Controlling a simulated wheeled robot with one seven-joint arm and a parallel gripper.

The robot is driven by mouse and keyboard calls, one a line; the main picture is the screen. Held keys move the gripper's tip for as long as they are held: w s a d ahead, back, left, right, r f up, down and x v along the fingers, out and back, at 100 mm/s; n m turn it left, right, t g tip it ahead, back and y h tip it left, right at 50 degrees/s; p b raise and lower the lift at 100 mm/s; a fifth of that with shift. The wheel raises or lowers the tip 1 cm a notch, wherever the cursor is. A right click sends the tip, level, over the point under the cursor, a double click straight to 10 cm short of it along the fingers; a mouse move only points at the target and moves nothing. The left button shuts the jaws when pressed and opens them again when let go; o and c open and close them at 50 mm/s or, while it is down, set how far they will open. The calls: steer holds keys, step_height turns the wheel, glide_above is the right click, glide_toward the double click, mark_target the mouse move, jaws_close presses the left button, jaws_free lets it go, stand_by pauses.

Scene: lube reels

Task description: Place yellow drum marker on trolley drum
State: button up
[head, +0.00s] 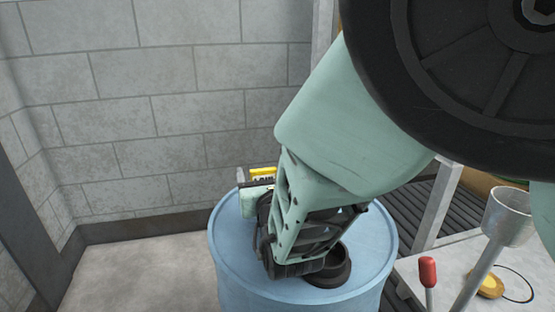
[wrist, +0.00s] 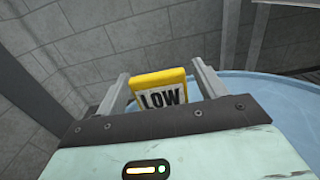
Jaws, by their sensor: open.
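The yellow drum marker (wrist: 160,93) shows in the wrist view with a white panel reading "LOW". It stands between the two fingers of my gripper (wrist: 158,88), which is open, with a gap visible on each side of the marker. In the head view the marker (head: 264,173) shows at the far side of the blue drum's top, partly hidden by my arm. The blue drum (head: 228,262) stands upright below my gripper; its top also shows in the wrist view (wrist: 262,86). Whether the marker touches the drum top is hidden.
A dark round cap (head: 332,272) sits on the drum top beside my arm. To the right are a grey funnel (head: 507,215), a red-handled tool (head: 428,270) and a yellow round piece (head: 490,285) on a light surface. A grey block wall (head: 150,110) stands behind; the floor at left is clear.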

steer(key=p+v, duration=0.2)
steer(key=v, duration=0.9)
steer(key=shift+s+d, duration=0.1)
steer(key=shift+s, duration=0.05)
